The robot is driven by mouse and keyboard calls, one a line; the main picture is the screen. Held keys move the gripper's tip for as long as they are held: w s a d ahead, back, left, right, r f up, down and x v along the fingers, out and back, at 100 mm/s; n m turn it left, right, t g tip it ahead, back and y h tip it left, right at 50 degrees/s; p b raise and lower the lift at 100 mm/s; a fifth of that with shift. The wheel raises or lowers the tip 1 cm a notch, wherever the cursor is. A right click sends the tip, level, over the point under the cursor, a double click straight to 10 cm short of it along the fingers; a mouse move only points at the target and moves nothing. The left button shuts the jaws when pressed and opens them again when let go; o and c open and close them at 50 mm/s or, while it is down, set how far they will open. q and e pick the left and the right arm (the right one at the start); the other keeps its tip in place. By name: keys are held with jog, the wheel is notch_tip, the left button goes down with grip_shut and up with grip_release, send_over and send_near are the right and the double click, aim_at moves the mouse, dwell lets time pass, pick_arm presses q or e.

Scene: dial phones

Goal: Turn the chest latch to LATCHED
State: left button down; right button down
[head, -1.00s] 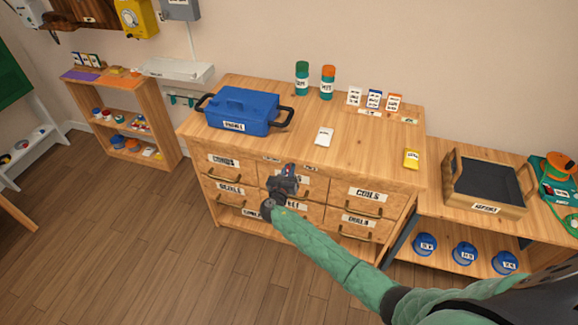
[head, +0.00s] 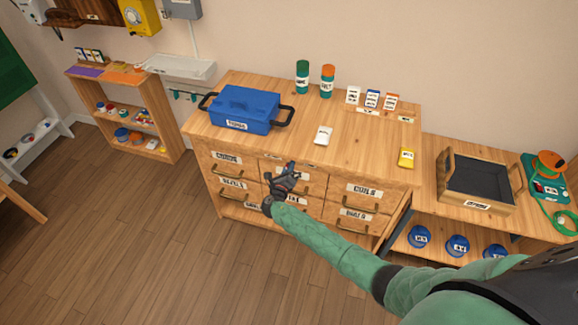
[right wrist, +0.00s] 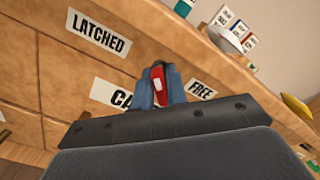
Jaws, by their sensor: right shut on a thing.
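The wooden chest of drawers (head: 345,140) stands in the middle of the head view. My right gripper (head: 290,168) is at the chest's upper front, over the middle column of drawers. In the right wrist view the gripper (right wrist: 158,88) is shut on a small red latch (right wrist: 158,79) with a white mark. The LATCHED label (right wrist: 99,33) is to the left of the latch and the FREE label (right wrist: 201,89) is close on its right. The fingers hide much of the latch, so its exact angle is hard to tell. My left gripper is not in view.
A tray (head: 480,180) stands on the lower bench at right. The floor at left is clear.

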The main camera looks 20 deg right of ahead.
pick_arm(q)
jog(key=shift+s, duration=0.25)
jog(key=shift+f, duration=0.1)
pick_arm(e)
jog(key=c, duration=1.5)
grip_release()
jog(key=shift+s+a+f, duration=0.1)
